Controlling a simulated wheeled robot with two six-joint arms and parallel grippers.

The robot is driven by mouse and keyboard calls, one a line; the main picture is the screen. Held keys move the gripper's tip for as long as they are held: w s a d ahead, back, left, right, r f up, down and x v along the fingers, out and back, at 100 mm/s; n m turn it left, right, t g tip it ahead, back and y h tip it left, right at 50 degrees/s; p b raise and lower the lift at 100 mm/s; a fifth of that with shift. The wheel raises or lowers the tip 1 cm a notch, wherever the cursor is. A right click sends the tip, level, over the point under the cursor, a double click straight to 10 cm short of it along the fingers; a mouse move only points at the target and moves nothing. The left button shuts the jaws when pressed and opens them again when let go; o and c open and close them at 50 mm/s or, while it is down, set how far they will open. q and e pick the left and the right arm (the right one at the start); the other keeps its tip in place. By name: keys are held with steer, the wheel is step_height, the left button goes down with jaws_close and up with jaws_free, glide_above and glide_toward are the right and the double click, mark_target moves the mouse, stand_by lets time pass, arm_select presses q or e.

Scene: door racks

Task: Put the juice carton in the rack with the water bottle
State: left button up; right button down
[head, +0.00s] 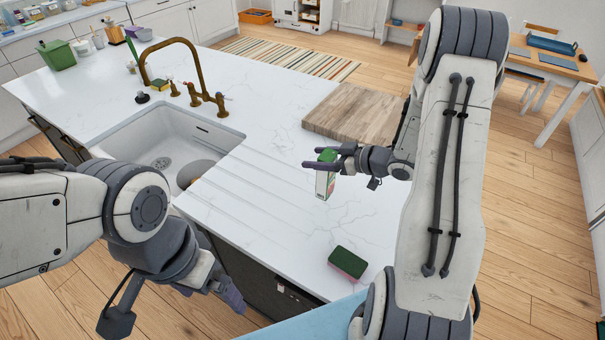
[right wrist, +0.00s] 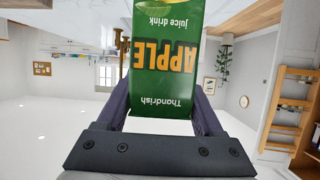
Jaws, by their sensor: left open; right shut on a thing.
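My right gripper (head: 325,165) is shut on the juice carton (head: 325,184), above the white counter. The carton is green and white in the head view. In the right wrist view the carton (right wrist: 166,65) shows a green face with "APPLE juice drink" upside down, between the fingers of the right gripper (right wrist: 160,110). My left gripper (head: 232,292) is open and low, in front of the counter's dark side. I cannot make out a water bottle or the rack that holds it in either view.
The white counter (head: 265,215) has a sink (head: 160,140) with a brass tap (head: 205,98), a wooden board (head: 355,118) and a green-pink sponge (head: 347,263). A table (head: 550,62) stands far right. The wrist view shows a wooden shelf (right wrist: 290,110).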

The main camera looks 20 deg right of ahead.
steer(key=w+a+f+p, duration=0.3)
steer(key=a+f, duration=0.1)
steer(key=f, duration=0.3)
steer(key=shift+w+a+f, duration=0.35)
steer(key=shift+w+a, duration=0.05)
steer(key=shift+f, duration=0.15)
steer(key=shift+c, duration=0.2)
jaws_free()
